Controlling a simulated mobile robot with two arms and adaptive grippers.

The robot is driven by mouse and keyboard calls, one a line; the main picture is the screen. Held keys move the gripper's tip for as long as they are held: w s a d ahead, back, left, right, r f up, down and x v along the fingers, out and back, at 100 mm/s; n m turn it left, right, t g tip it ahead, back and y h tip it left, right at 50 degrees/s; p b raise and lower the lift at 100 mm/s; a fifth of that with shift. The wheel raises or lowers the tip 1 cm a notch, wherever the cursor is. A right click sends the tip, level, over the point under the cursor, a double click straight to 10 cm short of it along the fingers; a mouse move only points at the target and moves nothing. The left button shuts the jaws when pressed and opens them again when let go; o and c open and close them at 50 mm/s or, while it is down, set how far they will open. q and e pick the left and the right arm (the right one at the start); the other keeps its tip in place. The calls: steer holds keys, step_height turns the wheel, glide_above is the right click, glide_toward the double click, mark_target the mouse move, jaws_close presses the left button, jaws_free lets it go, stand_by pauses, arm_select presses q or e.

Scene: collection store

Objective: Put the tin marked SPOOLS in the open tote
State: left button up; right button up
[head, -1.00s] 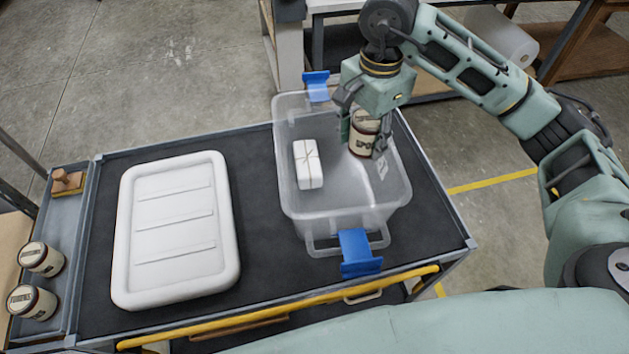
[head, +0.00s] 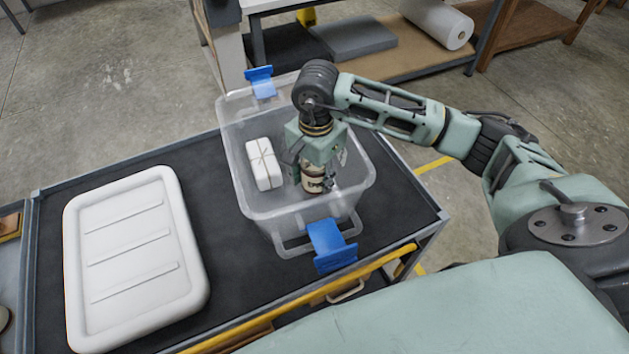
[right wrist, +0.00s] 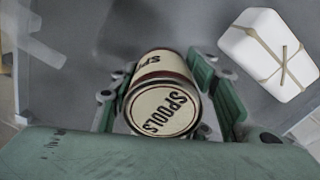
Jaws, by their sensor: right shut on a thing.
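The tin marked SPOOLS (head: 315,180) is a cream and dark-red cylinder, upright inside the open tote. In the right wrist view its lid (right wrist: 165,111) reads SPOOLS. My right gripper (head: 311,172) is shut on the tin, with its fingers on both sides of it. The open tote (head: 255,200) is clear plastic with blue clamps at its ends and stands on the cart. I cannot tell whether the tin touches the tote's floor. My left gripper does not show.
A white tied package (head: 264,164) lies in the tote, left of the tin; it also shows in the right wrist view (right wrist: 268,52). A white lid (head: 133,258) lies on the cart (head: 210,172) to the left. Free tote floor remains around the tin.

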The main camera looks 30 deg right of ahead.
mark_target(316, 185)
step_height(316, 185, down, 3)
steer(key=shift+f+p, duration=0.1)
steer(key=shift+p, duration=0.25)
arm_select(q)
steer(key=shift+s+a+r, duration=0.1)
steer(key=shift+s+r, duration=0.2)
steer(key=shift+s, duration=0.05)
arm_select(e)
steer(key=shift+f, duration=0.15)
steer(key=o, duration=1.4)
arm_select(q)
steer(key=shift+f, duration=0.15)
arm_select(e)
steer(key=shift+r, duration=0.3)
arm_select(q)
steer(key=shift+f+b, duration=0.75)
steer(key=shift+b, duration=0.2)
arm_select(e)
step_height(316, 185, up, 12)
steer(key=shift+f, duration=0.1)
